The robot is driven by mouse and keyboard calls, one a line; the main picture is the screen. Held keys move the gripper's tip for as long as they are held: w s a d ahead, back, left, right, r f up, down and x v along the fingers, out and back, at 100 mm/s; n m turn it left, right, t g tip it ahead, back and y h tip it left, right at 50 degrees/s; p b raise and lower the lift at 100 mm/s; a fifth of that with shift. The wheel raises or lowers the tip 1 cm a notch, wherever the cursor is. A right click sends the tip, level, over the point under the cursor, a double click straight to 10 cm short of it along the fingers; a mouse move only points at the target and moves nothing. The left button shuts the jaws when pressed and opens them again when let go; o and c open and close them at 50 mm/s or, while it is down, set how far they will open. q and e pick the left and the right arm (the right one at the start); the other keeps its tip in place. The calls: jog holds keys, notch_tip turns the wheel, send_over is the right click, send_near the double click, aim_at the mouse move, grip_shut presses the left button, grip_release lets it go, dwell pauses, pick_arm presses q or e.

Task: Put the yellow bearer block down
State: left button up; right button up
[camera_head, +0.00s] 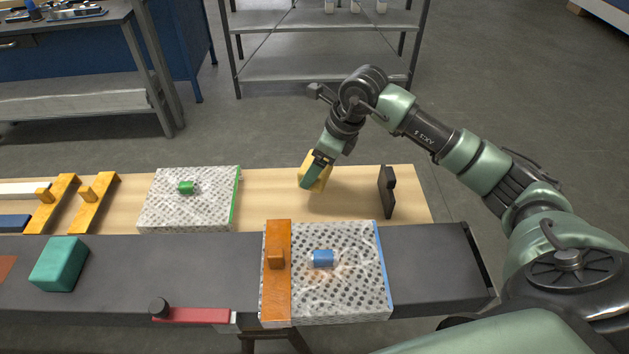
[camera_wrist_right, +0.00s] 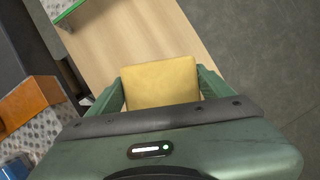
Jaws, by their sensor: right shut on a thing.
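The yellow bearer block (camera_head: 319,184) is over the light wooden board (camera_head: 260,205) at the back of the bench, right of the middle. My right gripper (camera_head: 312,170) points down and is shut on the block. In the right wrist view the block's flat yellow face (camera_wrist_right: 160,84) sits between the two green fingers of my right gripper (camera_wrist_right: 163,88). I cannot tell whether the block's underside touches the wooden board. My left gripper is not in view.
A perforated panel with a green part (camera_head: 160,205) lies left of the block. A second panel with a blue part (camera_head: 350,290) and an orange bar (camera_head: 277,300) lie in front. A dark upright bracket (camera_head: 387,190) stands right. Bare wood lies between.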

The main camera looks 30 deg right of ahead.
aim_at(328, 166)
jog(key=shift+f, duration=3.35)
jog(key=shift+f, duration=0.2)
jog(key=o, duration=1.3)
jog(key=shift+c, duration=0.2)
jog(key=shift+r, duration=0.1)
jog(key=shift+r+p, duration=0.25)
jog(key=shift+p, duration=0.1)
jog(key=b+v, duration=0.1)
jog(key=v, duration=1)
jog(key=shift+s+d+r, duration=0.15)
jog(key=shift+d+r, duration=0.05)
jog(key=shift+r, duration=0.15)
